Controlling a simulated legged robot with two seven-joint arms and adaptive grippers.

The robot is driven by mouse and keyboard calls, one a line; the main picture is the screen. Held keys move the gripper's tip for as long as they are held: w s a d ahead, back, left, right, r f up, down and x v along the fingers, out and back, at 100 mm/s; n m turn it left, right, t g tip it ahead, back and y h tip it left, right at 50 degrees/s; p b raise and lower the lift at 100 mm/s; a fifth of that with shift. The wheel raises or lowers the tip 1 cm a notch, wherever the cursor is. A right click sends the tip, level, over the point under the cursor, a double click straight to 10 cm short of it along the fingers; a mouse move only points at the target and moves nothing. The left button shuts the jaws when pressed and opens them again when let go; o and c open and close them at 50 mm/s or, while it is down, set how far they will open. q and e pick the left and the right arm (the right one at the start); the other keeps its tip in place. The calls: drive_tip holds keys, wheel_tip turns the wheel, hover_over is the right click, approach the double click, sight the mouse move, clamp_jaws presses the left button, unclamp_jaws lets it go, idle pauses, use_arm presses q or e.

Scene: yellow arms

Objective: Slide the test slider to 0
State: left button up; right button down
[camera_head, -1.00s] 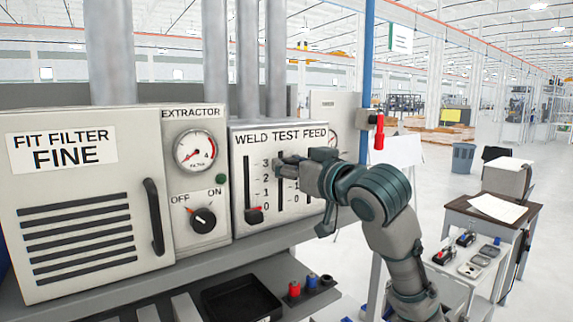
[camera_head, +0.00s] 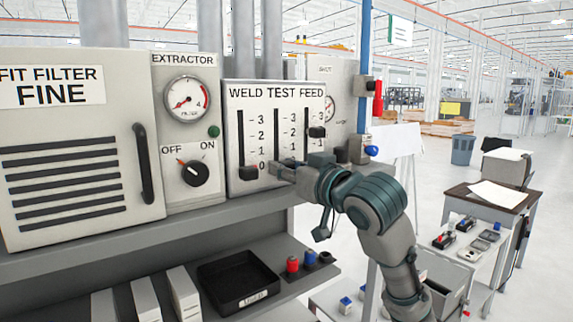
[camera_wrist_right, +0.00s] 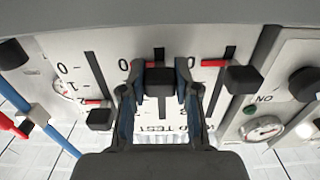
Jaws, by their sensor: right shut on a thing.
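The WELD TEST FEED panel (camera_head: 300,97) carries three vertical sliders with printed number scales. The test slider is the middle one; its black knob (camera_wrist_right: 160,80) sits between my right gripper's fingers in the wrist view, close to the level of the 0 mark. My right gripper (camera_head: 282,172) is shut on that knob, low on the middle slot, and hides it in the head view. The weld slider knob (camera_head: 248,173) is at 0 on the left. The feed slider knob (camera_head: 316,132) is higher, near 2. My left gripper is not in view.
The extractor panel (camera_head: 187,135) with gauge and OFF/ON dial is left of the sliders. A shelf ledge (camera_head: 150,235) runs below, with a black tray (camera_head: 240,282) underneath. A blue post (camera_head: 364,60) with a red handle (camera_head: 378,97) stands to the right.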

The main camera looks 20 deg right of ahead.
drive_tip(key=shift+w+f, duration=0.15)
drive_tip(key=shift+f, duration=0.15)
drive_tip(key=c, duration=1)
unclamp_jaws()
drive_tip(key=shift+o, duration=0.8)
drive_tip(key=shift+w, duration=0.25)
drive_tip(key=shift+s, duration=0.15)
drive_tip(key=shift+s+d+r, duration=0.1)
drive_tip(key=shift+s, duration=0.25)
drive_tip(key=v, duration=1.1)
drive_tip(key=shift+d, duration=0.25)
drive_tip(key=shift+w+a, duration=0.15)
